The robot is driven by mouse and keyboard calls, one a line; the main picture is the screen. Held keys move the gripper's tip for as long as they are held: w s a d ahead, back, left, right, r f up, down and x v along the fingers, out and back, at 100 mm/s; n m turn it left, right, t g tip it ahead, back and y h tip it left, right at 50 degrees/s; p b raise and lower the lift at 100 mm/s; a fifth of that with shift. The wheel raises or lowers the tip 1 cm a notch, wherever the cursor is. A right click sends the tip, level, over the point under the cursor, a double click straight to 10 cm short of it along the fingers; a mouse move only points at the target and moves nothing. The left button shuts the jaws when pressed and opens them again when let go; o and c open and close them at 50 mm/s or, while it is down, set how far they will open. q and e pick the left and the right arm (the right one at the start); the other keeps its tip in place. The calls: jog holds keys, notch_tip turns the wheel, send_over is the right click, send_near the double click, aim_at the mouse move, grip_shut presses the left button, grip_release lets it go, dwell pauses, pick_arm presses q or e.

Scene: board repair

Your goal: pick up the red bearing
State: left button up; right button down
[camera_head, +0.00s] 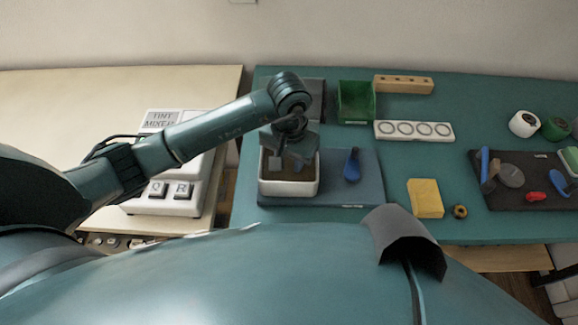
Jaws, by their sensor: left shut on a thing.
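My left gripper (287,163) points down over a white-rimmed square container (289,188) with a brown inside. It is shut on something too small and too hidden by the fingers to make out. I see no red bearing that I can identify. A small red item (536,197) lies on the dark tray at the right, and its shape is not clear from here. A small brass-coloured ring (460,211) lies on the teal table near its front edge. My right gripper is not in view.
The container stands on a blue mat (366,190) beside a blue-handled tool (352,165). Behind are a green bin (356,103), a wooden block (403,84) and a white strip with rings (413,131). A yellow block (425,198) and dark tray (508,202) are right.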

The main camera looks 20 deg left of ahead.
aim_at(289, 168)
pick_arm(q)
notch_tip(289, 168, up, 10)
jog(key=shift+b, duration=0.35)
jog(key=o, duration=0.4)
jog(key=shift+c, duration=1.4)
